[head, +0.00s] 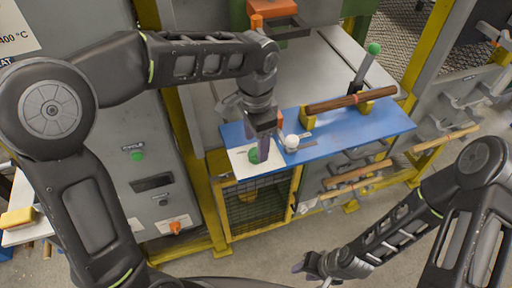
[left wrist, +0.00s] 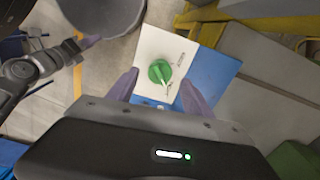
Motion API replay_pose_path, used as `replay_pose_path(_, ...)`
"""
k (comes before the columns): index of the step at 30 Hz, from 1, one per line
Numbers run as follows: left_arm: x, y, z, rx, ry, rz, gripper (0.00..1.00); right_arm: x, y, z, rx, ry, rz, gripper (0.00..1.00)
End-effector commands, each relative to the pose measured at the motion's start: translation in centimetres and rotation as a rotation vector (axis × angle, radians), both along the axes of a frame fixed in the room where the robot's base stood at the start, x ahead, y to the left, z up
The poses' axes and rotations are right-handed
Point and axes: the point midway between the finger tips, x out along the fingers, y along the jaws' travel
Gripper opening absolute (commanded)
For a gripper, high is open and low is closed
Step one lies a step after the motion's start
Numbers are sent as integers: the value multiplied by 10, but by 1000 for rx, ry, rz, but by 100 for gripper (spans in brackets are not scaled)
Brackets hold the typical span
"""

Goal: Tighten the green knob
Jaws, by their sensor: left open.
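The green knob (head: 253,156) sits on a white plate (head: 238,163) at the left end of the blue bench top. In the left wrist view the knob (left wrist: 159,71) is round with a raised grip bar and a pale pointer, and the white plate (left wrist: 150,43) has small printed marks. My left gripper (head: 263,142) is open right at the knob, partly covering it in the head view. In the left wrist view its fingers (left wrist: 158,92) stand on either side of the knob, apart from it. My right gripper (head: 314,268) is low in the head view, far from the knob; its jaws are unclear.
A white ball-shaped knob (head: 291,142) is close to the right of my left gripper. A brown turned rod (head: 350,100) lies on yellow supports on the blue top (head: 375,124). A green-tipped lever (head: 373,50) stands behind. A grey cabinet (head: 150,205) is at the left.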

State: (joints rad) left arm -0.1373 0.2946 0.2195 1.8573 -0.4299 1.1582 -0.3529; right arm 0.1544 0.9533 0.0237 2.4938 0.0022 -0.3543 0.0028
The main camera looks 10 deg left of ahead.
Motion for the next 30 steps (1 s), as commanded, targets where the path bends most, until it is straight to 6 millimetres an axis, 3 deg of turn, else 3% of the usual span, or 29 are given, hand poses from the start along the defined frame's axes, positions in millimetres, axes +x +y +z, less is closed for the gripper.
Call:
replay_pose_path(3,1,0,20,-2,-4,2,59,0,0,-2,1,-1,1,36)
replay_pose_path(9,0,0,42,-1,-1,0,59,0,0,-3,1,-1,1,36)
replay_pose_path(30,0,0,45,-1,1,1,59,1,0,-3,1,-2,0,36)
